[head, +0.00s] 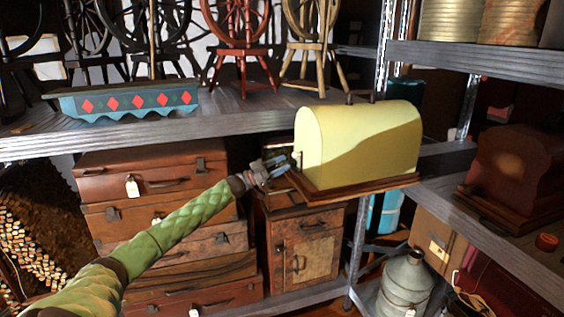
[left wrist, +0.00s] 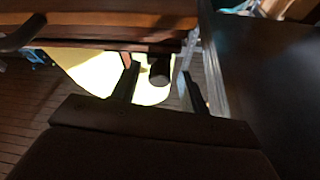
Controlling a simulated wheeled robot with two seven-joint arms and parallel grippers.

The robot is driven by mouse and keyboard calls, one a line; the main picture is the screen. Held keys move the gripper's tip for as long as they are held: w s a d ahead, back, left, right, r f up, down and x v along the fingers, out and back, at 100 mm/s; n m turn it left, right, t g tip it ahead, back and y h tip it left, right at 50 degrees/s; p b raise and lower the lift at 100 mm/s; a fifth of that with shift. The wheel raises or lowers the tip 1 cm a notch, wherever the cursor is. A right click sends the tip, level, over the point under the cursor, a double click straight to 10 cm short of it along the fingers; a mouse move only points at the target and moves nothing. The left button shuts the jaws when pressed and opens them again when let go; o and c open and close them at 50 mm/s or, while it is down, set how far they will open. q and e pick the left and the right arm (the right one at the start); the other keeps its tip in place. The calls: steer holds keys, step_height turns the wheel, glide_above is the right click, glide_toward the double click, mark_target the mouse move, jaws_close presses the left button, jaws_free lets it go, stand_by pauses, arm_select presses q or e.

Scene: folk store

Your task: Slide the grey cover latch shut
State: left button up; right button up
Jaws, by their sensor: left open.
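The gripper hides part of the cover's end. My right gripper is out of view.
A blue painted piece with red diamonds (head: 130,101) lies on the shelf to the left. Spinning wheels (head: 243,35) stand behind. Brown suitcases (head: 150,171) and a small wooden cabinet (head: 305,245) are below the shelf. A metal post (head: 358,240) stands below the cover's right part.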

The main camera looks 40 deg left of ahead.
arm_select(q)
steer(key=shift+w+d+r, duration=0.1)
steer(key=shift+w+d, duration=0.15)
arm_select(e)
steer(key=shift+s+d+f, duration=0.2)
arm_select(q)
steer(key=shift+r, duration=0.1)
jaws_close()
steer(key=shift+s+d, duration=0.5)
steer(key=shift+d, duration=0.25)
steer(key=shift+s+d, duration=0.5)
steer(key=shift+d, duration=0.2)
steer(key=shift+s+d, duration=0.1)
steer(key=shift+d, duration=0.1)
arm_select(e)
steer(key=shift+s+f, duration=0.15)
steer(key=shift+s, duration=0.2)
arm_select(q)
jaws_free()
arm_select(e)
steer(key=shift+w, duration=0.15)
